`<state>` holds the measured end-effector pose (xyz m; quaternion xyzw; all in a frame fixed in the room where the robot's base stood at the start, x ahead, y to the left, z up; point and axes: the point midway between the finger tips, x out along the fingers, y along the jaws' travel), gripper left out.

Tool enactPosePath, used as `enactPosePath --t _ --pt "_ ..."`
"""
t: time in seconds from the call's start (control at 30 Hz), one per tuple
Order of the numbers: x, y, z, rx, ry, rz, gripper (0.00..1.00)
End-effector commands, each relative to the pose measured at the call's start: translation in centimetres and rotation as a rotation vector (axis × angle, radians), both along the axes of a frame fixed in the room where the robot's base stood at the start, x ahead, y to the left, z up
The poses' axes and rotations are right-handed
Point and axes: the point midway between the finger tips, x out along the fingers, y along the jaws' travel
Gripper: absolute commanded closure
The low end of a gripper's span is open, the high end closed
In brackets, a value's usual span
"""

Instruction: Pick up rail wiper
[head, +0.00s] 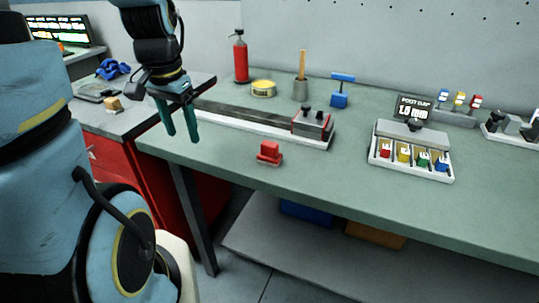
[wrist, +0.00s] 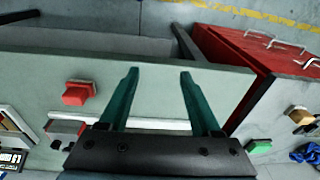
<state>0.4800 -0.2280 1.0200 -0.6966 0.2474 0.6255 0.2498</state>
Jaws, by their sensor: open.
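A small red block with a raised grip (head: 269,153), which looks like the rail wiper, stands on the green bench near its front edge. It also shows at the left in the wrist view (wrist: 78,92). My gripper (head: 180,137) hangs fingers down above the bench's left end, left of the red block and apart from it. Its two green fingers (wrist: 159,72) are spread with nothing between them. The long rail (head: 240,122) lies behind the red block, with a grey, red-edged carriage (head: 312,124) at its right end.
Behind the rail stand a red bottle (head: 240,58), a yellow tin (head: 263,88), a brush pot (head: 301,88) and a blue T-handled tool (head: 341,92). A tray of coloured pieces (head: 412,158) is at right. The bench around the red block is clear.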

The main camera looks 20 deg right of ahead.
Motion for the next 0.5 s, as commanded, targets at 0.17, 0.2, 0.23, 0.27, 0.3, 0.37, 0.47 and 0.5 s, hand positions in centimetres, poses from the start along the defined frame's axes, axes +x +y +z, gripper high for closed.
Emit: enactPosePath --t 0.17,0.2,0.23,0.27,0.3,0.37,0.47,0.5 --pt "0.3 -8.1 1.4 0.049 0.019 -0.657 0.35" --pt "0.1 -9.8 1.7 0.059 0.024 -0.799 0.35" --pt "-0.1 -11.0 2.0 0.065 0.028 -0.901 0.35" --pt "-0.4 -12.2 2.2 0.071 0.030 -0.997 0.35" --pt "-0.8 -13.6 2.5 0.078 0.033 -1.117 0.35" --pt "-1.4 -15.4 3.0 0.086 0.038 -1.273 0.35" --pt "-2.2 -17.5 3.5 0.095 0.043 -1.464 0.35" --pt "-2.5 -18.1 3.7 0.098 0.045 -1.516 0.35"
